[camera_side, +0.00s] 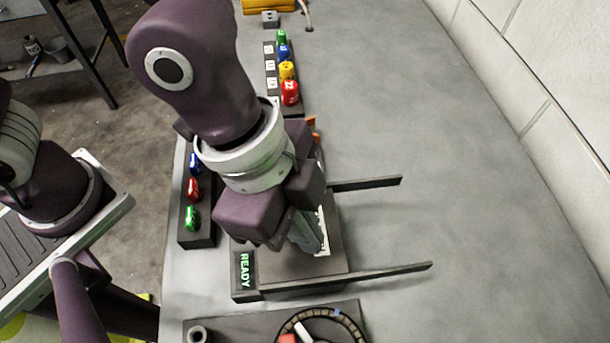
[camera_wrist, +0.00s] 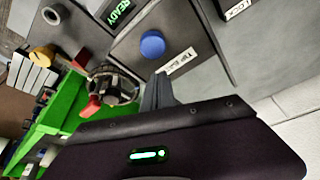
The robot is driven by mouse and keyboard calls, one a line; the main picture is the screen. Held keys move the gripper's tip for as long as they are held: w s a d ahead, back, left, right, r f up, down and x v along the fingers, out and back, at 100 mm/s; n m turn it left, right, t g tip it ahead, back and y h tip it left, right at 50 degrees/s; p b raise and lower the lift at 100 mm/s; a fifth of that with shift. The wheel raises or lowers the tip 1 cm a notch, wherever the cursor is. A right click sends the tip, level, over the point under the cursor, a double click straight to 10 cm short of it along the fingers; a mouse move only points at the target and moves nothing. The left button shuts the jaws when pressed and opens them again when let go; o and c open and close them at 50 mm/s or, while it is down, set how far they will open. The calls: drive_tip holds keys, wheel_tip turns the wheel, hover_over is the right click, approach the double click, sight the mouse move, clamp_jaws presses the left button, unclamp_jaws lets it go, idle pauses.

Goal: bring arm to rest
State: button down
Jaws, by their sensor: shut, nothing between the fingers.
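My gripper (camera_side: 308,238) hangs over the dark machine plate (camera_side: 333,262) in the side view, with its fingers pointing down. In the wrist view my gripper's fingertips (camera_wrist: 158,82) are together, with nothing between them. They appear close to a white label beside a blue round button (camera_wrist: 152,43), apart from the button. The wrist hides part of the machine in the side view.
A green READY display (camera_side: 245,270) sits at the machine's left corner, and two dark rails (camera_side: 370,274) stick out to the right. Coloured pieces stand in a rear rack (camera_side: 270,75) and a left rack (camera_side: 198,233). A round track (camera_side: 345,323) lies in front. The table's right side is clear.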

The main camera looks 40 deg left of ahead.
drive_tip(key=w+d+v, duration=0.1)
drive_tip(key=v, duration=0.9)
drive_tip(key=w+a+r+n+t+y, duration=0.25)
drive_tip(key=a+n, duration=0.55)
drive_tip(key=a, duration=0.8)
drive_tip(key=s+a+n+t+y, duration=0.1)
drive_tip(key=s+a+n, duration=0.3)
drive_tip(key=a, duration=0.6)
drive_tip(key=shift+s+a+n+t, duration=0.25)
drive_tip(key=shift+a+n+t, duration=0.2)
drive_tip(key=shift+n, duration=0.75)
